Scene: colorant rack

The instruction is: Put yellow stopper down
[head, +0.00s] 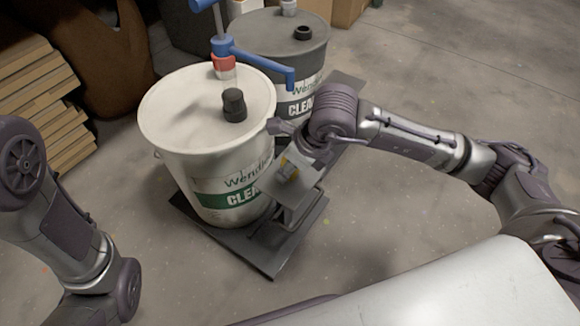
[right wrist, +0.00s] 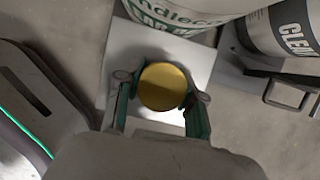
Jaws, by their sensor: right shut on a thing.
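The yellow stopper (right wrist: 165,86) is a round disc, seen from above in the right wrist view. My right gripper (right wrist: 160,97) is shut on it, with one finger on each side. In the head view a small patch of the yellow stopper (head: 288,171) shows at my right gripper (head: 286,177), in front of the white bucket (head: 190,110). A pale flat surface (right wrist: 190,52) lies below the stopper in the right wrist view. I cannot tell whether the stopper touches it. My left arm shows at the left of the head view, but its gripper is out of view.
A grey bucket (head: 275,45) stands behind the white one. The white bucket's lid bears a black cap (head: 234,105); a blue-handled tool (head: 225,45) stands above the lid. A dark flat base (head: 270,262) lies under the bucket. Stacked boards (head: 35,75) are at left; floor at right is clear.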

